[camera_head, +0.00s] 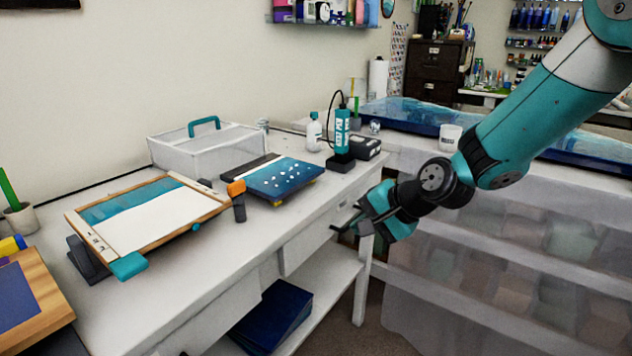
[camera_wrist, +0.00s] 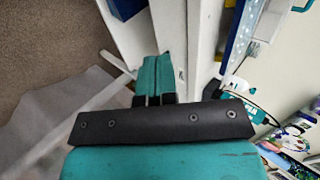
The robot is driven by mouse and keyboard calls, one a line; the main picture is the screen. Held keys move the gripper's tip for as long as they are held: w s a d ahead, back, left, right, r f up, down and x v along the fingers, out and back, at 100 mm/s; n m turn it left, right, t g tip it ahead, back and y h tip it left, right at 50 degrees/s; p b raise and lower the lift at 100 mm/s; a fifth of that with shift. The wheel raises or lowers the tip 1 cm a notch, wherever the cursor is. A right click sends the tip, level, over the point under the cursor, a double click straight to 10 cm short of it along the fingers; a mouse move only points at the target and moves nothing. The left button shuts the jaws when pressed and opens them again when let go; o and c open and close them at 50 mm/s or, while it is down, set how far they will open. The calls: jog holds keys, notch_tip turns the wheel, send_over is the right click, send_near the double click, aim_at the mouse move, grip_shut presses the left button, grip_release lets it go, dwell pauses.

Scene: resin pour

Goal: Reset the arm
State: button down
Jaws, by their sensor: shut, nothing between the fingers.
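My gripper (camera_head: 350,230) is at the right end of the white worktable (camera_head: 330,196), in front of its edge in the head view. My teal and grey arm reaches down to it from the upper right. In the wrist view the two teal fingers of my gripper (camera_wrist: 159,62) lie side by side, shut, with nothing between them. Whether the fingertips touch the table's edge or drawer front cannot be told.
On the table are a wood-framed tray (camera_head: 150,213), a blue panel with white dots (camera_head: 285,178), a clear box with a teal handle (camera_head: 208,150), a teal bottle on a black base (camera_head: 342,127) and a white bottle (camera_head: 314,135). Plastic-covered shelving (camera_head: 500,240) stands at right.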

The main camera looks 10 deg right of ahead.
jog(key=s+r+n+g+h+p, duration=0.1)
jog(key=s+r+n+g+p, duration=0.1)
jog(key=s+r+n, duration=0.3)
jog(key=s+a+r+n+g+p, duration=0.1)
jog(key=s+r+n, duration=0.4)
jog(key=s, duration=0.8)
jog(key=s+r+n+g+h+p, duration=0.1)
jog(key=s+r+n+g+p, duration=0.2)
jog(key=s, duration=0.6)
jog(key=shift+s+a+r+n+h, duration=0.2)
jog(key=shift+a+r+n+h, duration=0.15)
jog(key=shift+r+n, duration=0.75)
jog(key=shift+f, duration=0.15)
